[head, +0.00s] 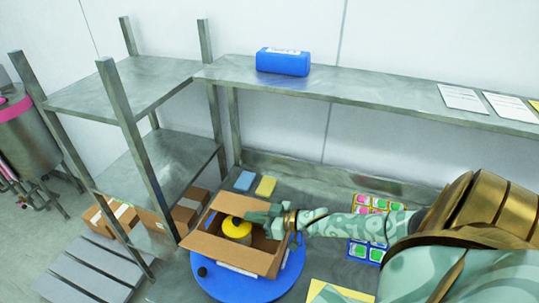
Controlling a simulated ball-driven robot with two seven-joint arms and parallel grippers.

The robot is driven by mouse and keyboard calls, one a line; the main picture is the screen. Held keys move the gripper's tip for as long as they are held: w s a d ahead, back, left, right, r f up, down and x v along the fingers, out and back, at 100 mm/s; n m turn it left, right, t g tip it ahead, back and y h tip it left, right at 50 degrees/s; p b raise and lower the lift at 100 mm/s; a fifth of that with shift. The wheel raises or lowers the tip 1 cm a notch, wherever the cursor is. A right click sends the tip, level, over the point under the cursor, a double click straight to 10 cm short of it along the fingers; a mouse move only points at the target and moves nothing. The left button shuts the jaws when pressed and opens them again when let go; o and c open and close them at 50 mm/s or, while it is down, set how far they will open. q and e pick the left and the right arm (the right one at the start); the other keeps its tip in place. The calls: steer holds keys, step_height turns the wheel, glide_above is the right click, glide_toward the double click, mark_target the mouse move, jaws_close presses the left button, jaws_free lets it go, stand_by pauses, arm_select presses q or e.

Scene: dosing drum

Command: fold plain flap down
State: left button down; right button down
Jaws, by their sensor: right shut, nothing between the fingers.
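An open cardboard box (230,256) sits on a blue round disc (250,290). A container with a yellow top (237,229) stands inside it. A wide flap shows along the front side of the box, and another flap (228,202) shows at the back. I cannot tell from this view which flap is the plain one. My right gripper (252,216) is shut and empty, at the box's back right, close to the yellow top. It hides part of the right side of the box. I cannot tell whether it touches a flap. My left gripper is not in view.
A metal shelf rack (130,125) stands left of the box. A blue container (283,61) and papers (463,98) lie on the high shelf. Blue (244,180) and yellow (265,186) pads lie behind the box. Coloured trays (367,252) lie near my right arm.

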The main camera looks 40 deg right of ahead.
step_height(320, 180, up, 5)
steer(key=p, duration=0.5)
steer(key=shift+d+r, duration=0.1)
steer(key=shift+s+d+f+b, duration=0.15)
steer(key=shift+s+d+b, duration=0.1)
steer(key=shift+s, duration=0.4)
steer(key=shift+s+d+f+b, duration=0.15)
steer(key=shift+s+d, duration=0.1)
steer(key=shift+s, duration=0.35)
steer(key=v, duration=0.7)
steer(key=shift+s, duration=0.1)
